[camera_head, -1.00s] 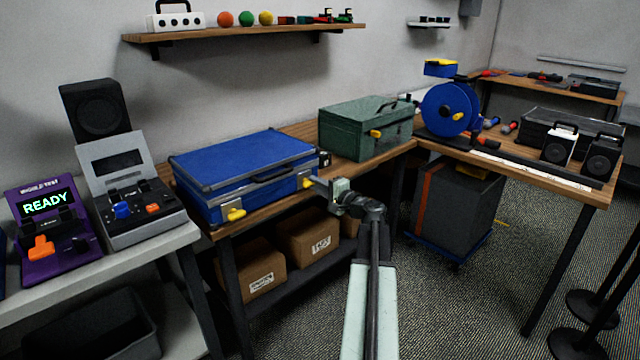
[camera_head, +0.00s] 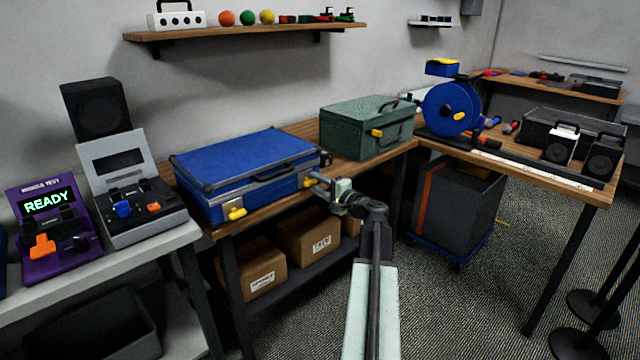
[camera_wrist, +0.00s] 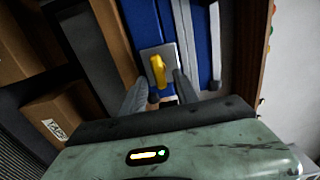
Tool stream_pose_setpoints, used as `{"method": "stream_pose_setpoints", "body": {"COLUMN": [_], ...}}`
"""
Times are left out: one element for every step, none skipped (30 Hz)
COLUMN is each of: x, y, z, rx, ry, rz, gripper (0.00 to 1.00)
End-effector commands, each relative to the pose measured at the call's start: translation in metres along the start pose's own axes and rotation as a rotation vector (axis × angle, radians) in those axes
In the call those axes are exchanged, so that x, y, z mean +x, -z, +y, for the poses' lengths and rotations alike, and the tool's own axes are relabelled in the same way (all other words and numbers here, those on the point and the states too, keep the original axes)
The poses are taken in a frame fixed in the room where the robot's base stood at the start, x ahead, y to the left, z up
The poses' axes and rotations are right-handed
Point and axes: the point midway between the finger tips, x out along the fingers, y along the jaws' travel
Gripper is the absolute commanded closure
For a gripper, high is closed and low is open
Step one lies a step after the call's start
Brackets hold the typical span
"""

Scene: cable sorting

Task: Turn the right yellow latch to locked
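The blue case (camera_head: 245,158) lies closed on the wooden bench, with two yellow latches on its front. The right yellow latch (camera_head: 311,181) is at the case's right end, partly hidden by my gripper (camera_head: 320,181). In the wrist view the latch (camera_wrist: 158,71) stands out from a grey plate on the blue front. My gripper's two dark fingers (camera_wrist: 161,82) are apart, one on each side of the latch. A gap shows between them; contact cannot be told. The left yellow latch (camera_head: 236,213) sits low on the case's front.
A green case (camera_head: 362,130) with its own yellow latch stands to the right on the bench. Cardboard boxes (camera_head: 308,232) sit on the shelf below. A grey tester (camera_head: 145,208) and a purple tester reading READY (camera_head: 52,240) stand on the left table.

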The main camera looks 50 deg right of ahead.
Motion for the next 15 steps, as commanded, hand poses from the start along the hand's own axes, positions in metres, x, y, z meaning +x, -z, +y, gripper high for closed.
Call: {"method": "stream_pose_setpoints", "body": {"x": [-0.008,-0.014,-0.023,-0.029,-0.036,-0.044,-0.050,-0.055,-0.061,-0.065,-0.068,-0.071,-0.073,-0.074,-0.075], "y": [-0.001,-0.001,-0.001,-0.001,-0.002,-0.001,-0.001,-0.002,-0.001,-0.001,-0.001,-0.001,-0.001,-0.001,-0.001], "z": [0.000,0.000,0.000,0.000,0.000,0.000,0.000,0.000,0.000,0.000,0.000,0.000,0.000,0.000,0.000], "rx": [0.000,0.000,0.000,0.000,0.000,0.000,0.000,0.000,0.000,0.000,0.000,0.000,0.000,0.000,0.000], "ry": [0.000,0.000,0.000,0.000,0.000,0.000,0.000,0.000,0.000,0.000,0.000,-0.001,-0.001,-0.001,-0.001], "rz": [0.002,0.003,0.004,0.003,0.003,0.004,0.003,0.002,0.002,0.002,0.002,0.001,0.000,0.000,-0.001], "gripper": [0.64,0.64,0.64,0.64,0.64,0.64,0.64,0.64,0.64,0.64,0.64,0.64,0.64,0.64,0.64]}}
